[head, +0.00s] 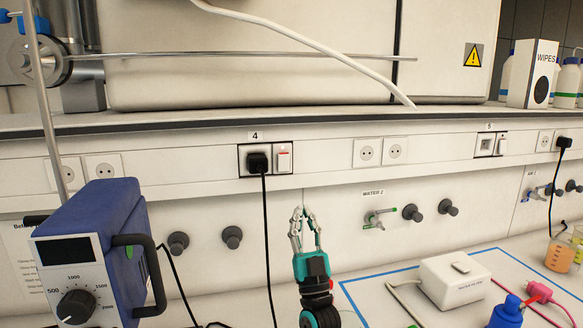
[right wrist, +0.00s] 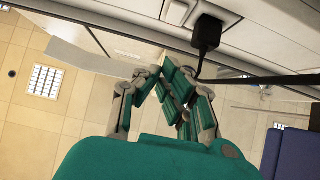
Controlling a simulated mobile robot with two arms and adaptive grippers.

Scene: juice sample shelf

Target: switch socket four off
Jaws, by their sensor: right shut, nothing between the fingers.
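Socket four (head: 243,160), under a label "4", is a dark-framed unit on the wall rail with a black plug (head: 258,163) in its left half. Its white rocker switch (head: 284,161) fills the right half; I cannot tell which way it is tipped. My right gripper (head: 303,212) is shut and empty, pointing up, below and slightly right of the switch, apart from it. The right wrist view shows the shut fingers (right wrist: 159,73), with the plug (right wrist: 207,32) and the switch (right wrist: 176,11) beyond them. My left gripper is not in view.
The plug's black cable (head: 266,235) hangs left of my right gripper. A blue device (head: 95,235) stands at the left. A white box (head: 455,278) stands on the bench at right.

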